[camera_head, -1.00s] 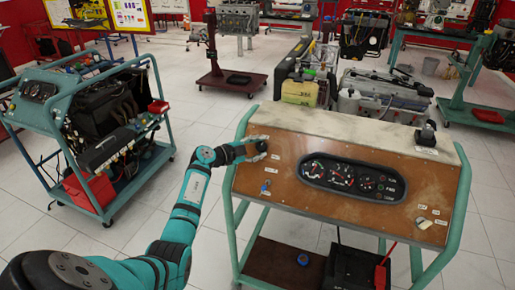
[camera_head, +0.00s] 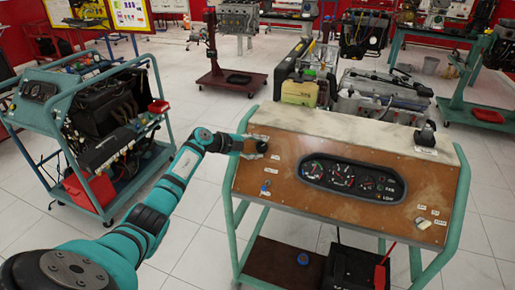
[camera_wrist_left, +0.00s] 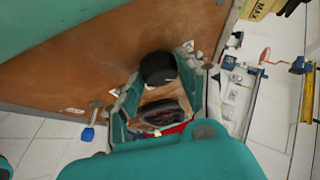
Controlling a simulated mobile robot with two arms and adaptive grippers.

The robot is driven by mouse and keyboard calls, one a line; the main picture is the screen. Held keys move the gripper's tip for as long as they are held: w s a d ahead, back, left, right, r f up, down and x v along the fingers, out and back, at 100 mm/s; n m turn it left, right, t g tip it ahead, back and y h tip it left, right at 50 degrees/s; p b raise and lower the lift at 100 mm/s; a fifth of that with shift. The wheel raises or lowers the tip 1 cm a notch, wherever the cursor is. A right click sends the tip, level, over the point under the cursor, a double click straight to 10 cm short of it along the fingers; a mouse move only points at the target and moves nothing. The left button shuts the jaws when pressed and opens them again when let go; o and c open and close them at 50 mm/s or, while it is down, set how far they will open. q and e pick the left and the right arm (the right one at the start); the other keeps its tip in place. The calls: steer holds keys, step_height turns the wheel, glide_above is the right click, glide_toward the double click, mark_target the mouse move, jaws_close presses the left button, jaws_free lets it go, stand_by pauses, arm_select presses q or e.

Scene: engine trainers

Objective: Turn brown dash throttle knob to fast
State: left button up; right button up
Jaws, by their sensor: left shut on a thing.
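The brown dash panel (camera_head: 285,190) stands on a teal-framed trainer, with a cluster of round gauges (camera_head: 345,177) in its middle. My left gripper (camera_head: 258,148) is at the panel's upper left corner, shut on the throttle knob. In the left wrist view the knob (camera_wrist_left: 157,68) is a dark round cap between the fingers of my left gripper (camera_wrist_left: 155,88). In the head view the gripper mostly hides the knob. The knob's exact setting cannot be read. My right gripper is not in view.
A blue key (camera_head: 265,186) sits in the panel below the gripper; it also shows in the left wrist view (camera_wrist_left: 88,133). A black knob (camera_head: 425,136) is at the panel's upper right. Another engine trainer (camera_head: 95,120) stands at the left, with open floor between.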

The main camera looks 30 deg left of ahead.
arm_select(q)
steer(key=m+g, duration=0.1)
steer(key=m+g+b, duration=0.1)
steer(key=m, duration=0.1)
steer(key=m+b, duration=0.1)
steer(key=shift+w+a+r+g, duration=0.2)
steer(key=shift+r+g, duration=0.05)
steer(key=shift+g, duration=0.15)
steer(key=m+g, duration=0.1)
steer(key=m, duration=0.1)
steer(key=m+g+b, duration=0.1)
steer(key=shift+w+r+m+y, duration=0.1)
steer(key=shift+r+m+y, duration=0.05)
steer(key=shift+m+y, duration=0.2)
steer(key=m+g, duration=0.1)
steer(key=m+g+y+b, duration=0.1)
steer(key=m, duration=0.1)
steer(key=shift+w+d+r+m, duration=0.15)
steer(key=shift+d+m, duration=0.05)
steer(key=shift+m, duration=0.05)
steer(key=shift+d+m+g+y, duration=0.1)
steer(key=shift+m+g+y, duration=0.5)
steer(key=shift+m+y, duration=0.45)
steer(key=shift+m, duration=0.25)
steer(key=o, duration=1.1)
